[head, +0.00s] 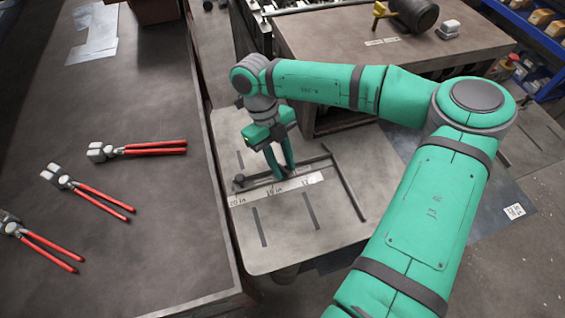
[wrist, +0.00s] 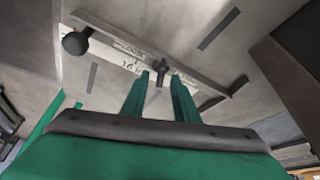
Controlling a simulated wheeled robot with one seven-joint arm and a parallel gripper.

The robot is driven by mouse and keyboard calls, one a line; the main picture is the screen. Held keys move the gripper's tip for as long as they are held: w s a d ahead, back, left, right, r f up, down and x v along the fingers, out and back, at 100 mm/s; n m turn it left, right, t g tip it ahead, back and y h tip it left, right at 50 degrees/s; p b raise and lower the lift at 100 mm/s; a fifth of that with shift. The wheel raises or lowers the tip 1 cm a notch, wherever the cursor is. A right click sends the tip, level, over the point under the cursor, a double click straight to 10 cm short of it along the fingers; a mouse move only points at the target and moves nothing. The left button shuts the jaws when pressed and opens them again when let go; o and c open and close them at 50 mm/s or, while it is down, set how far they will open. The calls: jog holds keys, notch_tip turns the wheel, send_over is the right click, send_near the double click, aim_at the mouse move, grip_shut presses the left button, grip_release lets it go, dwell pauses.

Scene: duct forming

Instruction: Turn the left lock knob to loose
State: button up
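A dark bar (wrist: 135,36) lies along a pale inch scale (head: 300,186) on a grey metal plate (head: 282,245). A round dark knob (head: 239,180) sits at the bar's left end; it also shows in the wrist view (wrist: 75,42). A smaller dark cross-shaped knob (wrist: 160,72) is near the middle of the scale. My gripper (head: 283,174) points down over the scale, away from the round knob. In the wrist view its two green fingers (wrist: 161,88) are apart, with the cross-shaped knob visible between their tips. Contact and lock setting cannot be told.
A dark rail (head: 345,183) runs along the plate's right side, and slots mark its surface. A table on the left holds several red-handled tools (head: 90,195). A brown bench (head: 385,45) stands behind the plate, with a yellow-handled tool (head: 410,14) on it.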

grip_shut()
jog(key=shift+n+t+h, duration=0.6)
jog(key=shift+n+t, duration=0.1)
jog(key=shift+n, duration=1.6)
grip_release()
